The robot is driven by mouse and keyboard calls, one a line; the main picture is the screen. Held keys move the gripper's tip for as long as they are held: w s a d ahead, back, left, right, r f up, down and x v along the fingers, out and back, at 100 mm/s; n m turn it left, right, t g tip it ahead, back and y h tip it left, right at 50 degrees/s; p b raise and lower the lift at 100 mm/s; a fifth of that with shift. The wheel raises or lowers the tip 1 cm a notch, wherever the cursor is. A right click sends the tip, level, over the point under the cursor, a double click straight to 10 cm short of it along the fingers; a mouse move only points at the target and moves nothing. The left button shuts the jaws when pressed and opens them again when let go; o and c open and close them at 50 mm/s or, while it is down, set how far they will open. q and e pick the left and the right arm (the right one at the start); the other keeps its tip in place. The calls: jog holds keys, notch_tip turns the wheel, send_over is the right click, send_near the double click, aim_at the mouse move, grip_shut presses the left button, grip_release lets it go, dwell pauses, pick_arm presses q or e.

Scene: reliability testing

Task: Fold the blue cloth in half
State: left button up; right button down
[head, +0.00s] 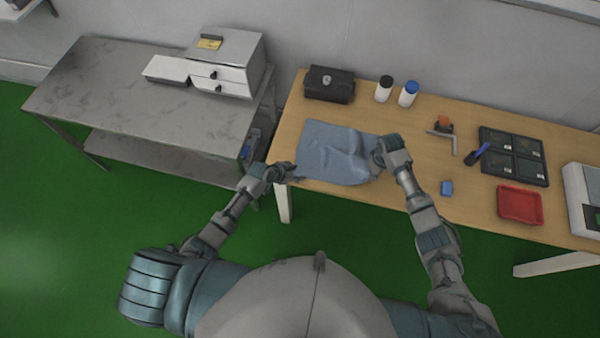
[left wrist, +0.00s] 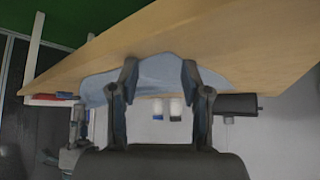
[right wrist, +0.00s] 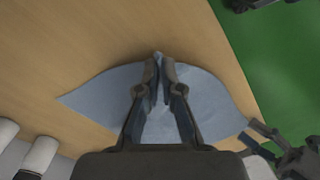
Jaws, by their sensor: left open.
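The blue cloth (head: 330,150) lies at the left front of the wooden table (head: 420,195), with wrinkles toward its right side. My left gripper (head: 291,172) is at the cloth's front left corner. In the left wrist view its fingers stand apart (left wrist: 160,70), with the cloth (left wrist: 158,78) showing between and beyond them. My right gripper (head: 377,156) is at the cloth's right edge. In the right wrist view its fingertips (right wrist: 160,62) are together on a raised pinch of the cloth (right wrist: 205,95). The head view hides the right fingertips partly.
Behind the cloth are a black box (head: 329,84) and two bottles (head: 384,89) (head: 408,94). To the right are a small blue block (head: 446,188), a red tray (head: 519,205) and a black divided tray (head: 513,155). A grey metal table (head: 140,100) stands at the left.

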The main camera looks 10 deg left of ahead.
pick_arm(q)
jog(key=shift+d, duration=0.1)
jog(key=shift+c, duration=0.2)
jog(key=c, duration=0.4)
grip_shut()
jog(key=shift+f, duration=0.1)
dwell(0.5)
jog(key=shift+r, duration=2.6)
